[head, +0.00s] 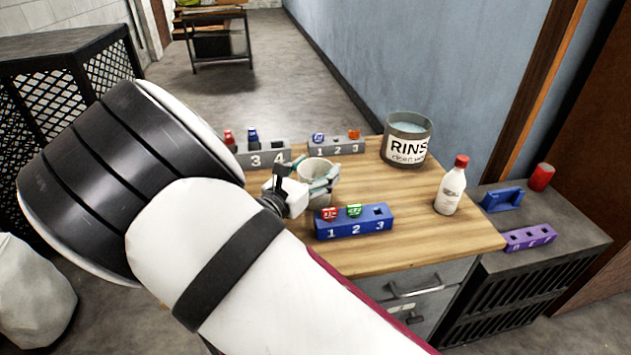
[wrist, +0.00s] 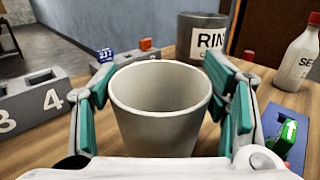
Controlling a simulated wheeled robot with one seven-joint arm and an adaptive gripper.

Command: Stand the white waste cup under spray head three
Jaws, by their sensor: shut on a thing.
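The white waste cup (wrist: 160,120) is upright between the teal-padded fingers of my gripper (wrist: 168,105) in the wrist view. My gripper (head: 318,180) is shut on the cup, which also shows in the head view (head: 322,170) over the wooden worktop (head: 440,235). The inside of the cup looks empty. Its base is hidden, so I cannot tell whether it touches the wood. I cannot make out a spray head marked three; several numbered blocks stand around the cup.
A blue block (head: 354,222) numbered 1 2 3 is in front of the cup. Grey blocks (head: 263,155) and (head: 337,148) stand behind. A RINSE bucket (head: 408,140) and a red-capped bottle (head: 451,187) are to the right. A purple block (head: 529,238) sits on the side cabinet.

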